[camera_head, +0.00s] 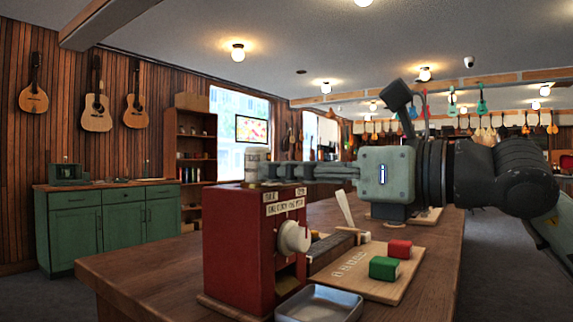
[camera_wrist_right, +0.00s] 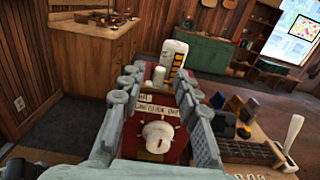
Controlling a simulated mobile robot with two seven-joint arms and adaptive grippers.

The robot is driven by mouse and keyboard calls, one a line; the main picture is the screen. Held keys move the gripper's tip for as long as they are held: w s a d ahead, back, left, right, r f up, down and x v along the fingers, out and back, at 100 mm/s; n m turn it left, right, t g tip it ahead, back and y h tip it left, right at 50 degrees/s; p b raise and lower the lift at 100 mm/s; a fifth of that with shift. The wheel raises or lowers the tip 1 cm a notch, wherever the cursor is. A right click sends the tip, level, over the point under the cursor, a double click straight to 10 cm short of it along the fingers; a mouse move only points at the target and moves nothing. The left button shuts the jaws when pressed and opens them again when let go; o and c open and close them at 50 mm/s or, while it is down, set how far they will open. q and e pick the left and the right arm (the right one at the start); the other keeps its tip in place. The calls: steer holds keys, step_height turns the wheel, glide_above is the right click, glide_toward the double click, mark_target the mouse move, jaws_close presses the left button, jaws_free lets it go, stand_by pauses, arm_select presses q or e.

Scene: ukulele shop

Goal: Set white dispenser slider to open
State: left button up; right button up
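A red dispenser box (camera_head: 237,250) with labels and a large white round knob (camera_head: 294,237) stands on the wooden counter. In the right wrist view the knob (camera_wrist_right: 157,137) faces me, below a label strip. A small white peg (camera_wrist_right: 158,72) shows at the top of the box; I cannot tell whether it is the slider. A white cylinder (camera_wrist_right: 173,63) with a dark and yellow label stands behind it. My right gripper (camera_head: 258,172) reaches from the right over the box top. In the wrist view its fingers (camera_wrist_right: 165,86) are spread, with the peg between them and apart. My left gripper is not in view.
A metal tray (camera_head: 318,304) sits in front of the box. A wooden board (camera_head: 357,275) with a green block (camera_head: 383,268) and a red block (camera_head: 399,249) lies to the right. A white lever (camera_head: 344,209) stands behind. The counter's left part (camera_head: 150,265) is clear.

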steer(key=shift+w+a, duration=0.15)
steer(key=shift+a, duration=0.1)
jaws_close()
